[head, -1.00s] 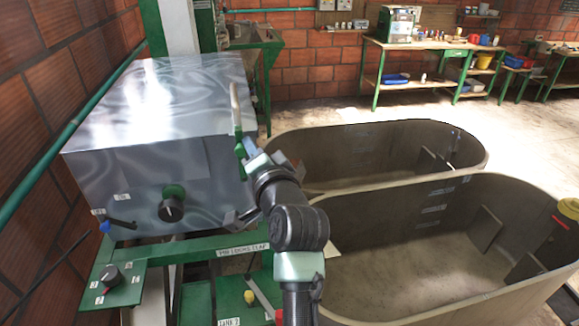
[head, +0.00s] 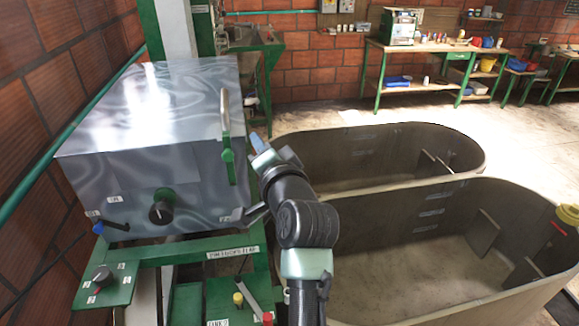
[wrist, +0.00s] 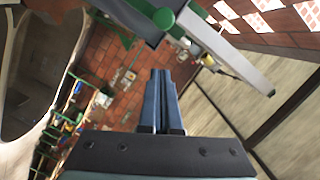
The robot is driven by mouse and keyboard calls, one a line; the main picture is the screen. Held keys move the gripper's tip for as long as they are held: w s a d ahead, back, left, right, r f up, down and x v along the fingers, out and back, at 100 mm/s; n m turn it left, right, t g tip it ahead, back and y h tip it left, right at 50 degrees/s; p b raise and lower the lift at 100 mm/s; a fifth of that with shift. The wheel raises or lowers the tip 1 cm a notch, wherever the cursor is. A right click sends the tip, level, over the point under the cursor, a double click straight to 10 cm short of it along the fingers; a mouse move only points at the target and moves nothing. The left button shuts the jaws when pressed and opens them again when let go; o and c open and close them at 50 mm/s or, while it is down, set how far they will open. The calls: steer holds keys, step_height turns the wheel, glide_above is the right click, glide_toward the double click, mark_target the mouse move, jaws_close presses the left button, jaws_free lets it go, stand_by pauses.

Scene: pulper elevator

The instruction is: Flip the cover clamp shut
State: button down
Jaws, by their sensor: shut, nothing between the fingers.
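The cover clamp (head: 225,115) is on the right front edge of the metal box (head: 130,110). Its pale handle stands up above a green bracket (head: 228,162). In the wrist view, a green piece with a round knob and a pale grey bar, apparently the clamp (wrist: 235,62), crosses the top beyond my fingers. My gripper (head: 258,143) is shut and empty, just right of the clamp, with a visible gap between them. Its two blue fingers lie together in the wrist view (wrist: 161,74).
Two large oval tanks (head: 430,235) fill the right side. A green frame with a black knob (head: 103,278) and a small lever panel (head: 240,295) stand below the box. A brick wall (head: 30,100) is close on the left. Workbenches (head: 425,50) stand far back.

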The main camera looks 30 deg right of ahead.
steer(key=s+a+b, duration=0.1)
steer(key=s+b, duration=0.2)
steer(key=s, duration=0.6)
steer(key=shift+a+r, duration=0.15)
steer(key=s+a+r+n+t+b, duration=0.1)
steer(key=s+a+r+n+t, duration=0.2)
steer(key=a+r, duration=0.3)
steer(key=s+a+r+n+t+y+b, duration=0.1)
steer(key=s+a+r+n+t, duration=0.3)
steer(key=r, duration=0.6)
steer(key=s+a+r+n+t+y+b, duration=0.1)
steer(key=s+a+r+n+t+b, duration=0.1)
steer(key=s+a+r+n, duration=0.4)
step_height(320, 180, up, 3)
steer(key=shift+s+a+n+t, duration=0.2)
steer(key=shift+a+n+t, duration=0.1)
steer(key=shift+a+t, duration=0.5)
